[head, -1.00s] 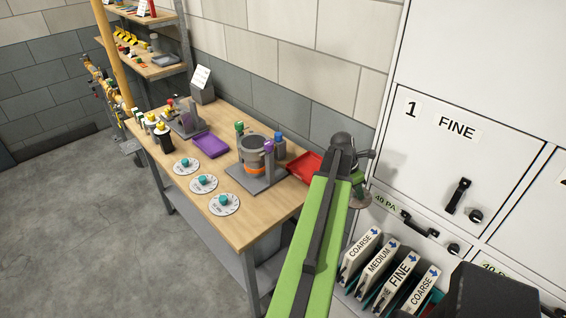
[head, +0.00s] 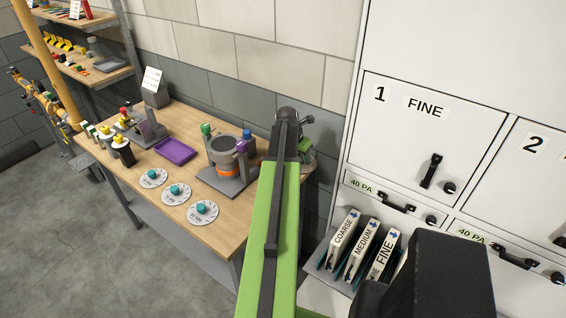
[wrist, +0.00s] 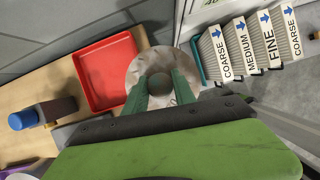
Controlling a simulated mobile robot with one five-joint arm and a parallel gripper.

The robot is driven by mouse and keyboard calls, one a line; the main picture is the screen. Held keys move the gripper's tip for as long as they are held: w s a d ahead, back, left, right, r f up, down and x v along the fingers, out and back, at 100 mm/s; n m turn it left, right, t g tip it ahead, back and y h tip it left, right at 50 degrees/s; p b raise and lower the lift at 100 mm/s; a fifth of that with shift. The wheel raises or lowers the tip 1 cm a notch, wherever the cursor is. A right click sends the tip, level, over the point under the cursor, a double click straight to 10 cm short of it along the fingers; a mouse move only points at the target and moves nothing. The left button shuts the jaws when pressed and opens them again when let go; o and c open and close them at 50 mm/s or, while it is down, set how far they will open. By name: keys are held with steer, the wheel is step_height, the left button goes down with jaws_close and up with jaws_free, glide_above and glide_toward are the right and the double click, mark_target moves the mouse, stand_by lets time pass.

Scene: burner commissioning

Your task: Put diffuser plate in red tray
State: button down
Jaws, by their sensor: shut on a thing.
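My gripper (wrist: 157,84) is shut on the grip knob of a round, stained grey-beige plate, which I take to be the diffuser plate (wrist: 138,72). The plate is held in the air off the right end of the workbench. The red tray (wrist: 139,42) is an empty square tray with a raised rim. It lies on the bench just left of the plate in the wrist view. In the head view my arm hides the tray and covers most of the plate.
On the wooden bench (head: 148,200) stand a burner fixture (head: 222,152) with blue and green knobs, a purple tray (head: 175,151) and several white dials (head: 203,212). A rack of filter cards (wrist: 249,47) and white cabinets (head: 420,130) stand close on the right.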

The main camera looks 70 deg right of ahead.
steer(key=shift+w+d+r+n, duration=0.2)
steer(key=shift+w+d+n, duration=0.5)
steer(key=shift+w, duration=0.3)
steer(key=shift+w+d+f+b, duration=0.15)
steer(key=shift+d+f+b, duration=0.05)
steer(key=shift+f+b, duration=0.1)
steer(key=w+d+f+b, duration=0.4)
steer(key=w, duration=0.1)
steer(key=w+d+f+b, duration=0.2)
steer(key=w+d, duration=0.1)
steer(key=shift+d+f, duration=0.1)
steer(key=shift+f, duration=0.2)
steer(key=shift+w, duration=0.1)
step_height(320, 180, down, 4)
steer(key=b, duration=0.5)
steer(key=shift+f, duration=0.2)
steer(key=shift+r+p, duration=0.3)
steer(key=shift+f, duration=0.25)
steer(key=c, duration=1)
jaws_free()
steer(key=shift+r, duration=0.1)
steer(key=shift+c, duration=0.2)
